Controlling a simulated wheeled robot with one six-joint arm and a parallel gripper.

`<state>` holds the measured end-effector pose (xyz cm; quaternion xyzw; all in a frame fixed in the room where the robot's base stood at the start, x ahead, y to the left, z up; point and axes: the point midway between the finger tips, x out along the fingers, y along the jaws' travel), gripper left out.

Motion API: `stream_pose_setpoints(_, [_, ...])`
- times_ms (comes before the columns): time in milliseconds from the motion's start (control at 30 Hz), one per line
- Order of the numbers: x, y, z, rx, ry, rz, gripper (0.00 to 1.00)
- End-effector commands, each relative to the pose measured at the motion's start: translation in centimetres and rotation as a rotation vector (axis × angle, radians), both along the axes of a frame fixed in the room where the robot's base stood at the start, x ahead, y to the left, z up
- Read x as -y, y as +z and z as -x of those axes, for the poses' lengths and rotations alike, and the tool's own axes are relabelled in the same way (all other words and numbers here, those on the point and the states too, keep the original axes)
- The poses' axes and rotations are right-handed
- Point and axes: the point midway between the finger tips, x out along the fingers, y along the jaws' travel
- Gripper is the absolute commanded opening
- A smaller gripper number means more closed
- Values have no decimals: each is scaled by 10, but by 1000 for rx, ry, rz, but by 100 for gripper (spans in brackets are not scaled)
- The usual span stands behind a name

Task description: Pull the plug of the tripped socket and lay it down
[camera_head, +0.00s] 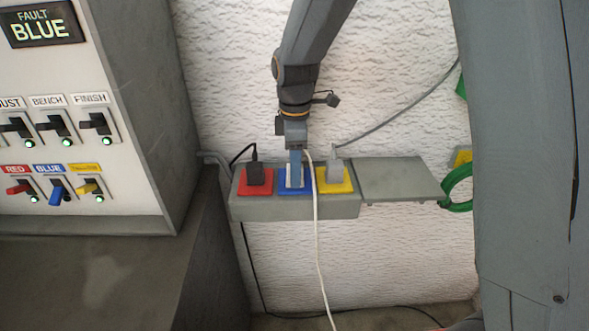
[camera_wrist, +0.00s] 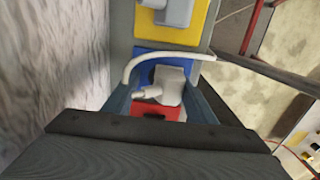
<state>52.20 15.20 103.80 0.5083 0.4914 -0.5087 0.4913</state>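The sign (camera_head: 39,24) on the panel reads "FAULT BLUE". The white plug (camera_wrist: 168,86) is in the blue socket (camera_head: 283,186), the middle one of the three. It is mostly hidden behind my gripper in the head view; its white cable (camera_head: 317,235) hangs down in front of the socket strip. My gripper (camera_head: 295,178) points down over the blue socket. In the wrist view its fingers (camera_wrist: 162,100) stand on either side of the plug, with a small gap showing, so it looks open. The blue switch (camera_head: 58,191) has its lever tilted down.
A black plug (camera_head: 255,174) sits in the red socket on the left, a grey plug (camera_head: 334,172) in the yellow socket on the right. A bare grey shelf (camera_head: 400,180) adjoins the strip on the right. A green coil (camera_head: 457,190) hangs beyond it. The panel cabinet (camera_head: 140,110) stands left.

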Motion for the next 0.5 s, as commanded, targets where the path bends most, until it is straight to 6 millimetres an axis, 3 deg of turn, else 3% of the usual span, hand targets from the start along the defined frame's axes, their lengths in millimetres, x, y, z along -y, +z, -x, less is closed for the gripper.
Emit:
stream_pose_setpoints(33, [0,0,0,0,0,0,38])
stream_pose_setpoints(167, [0,0,0,0,0,0,16])
stream_pose_setpoints(500, [0,7,0,1,0,0,15])
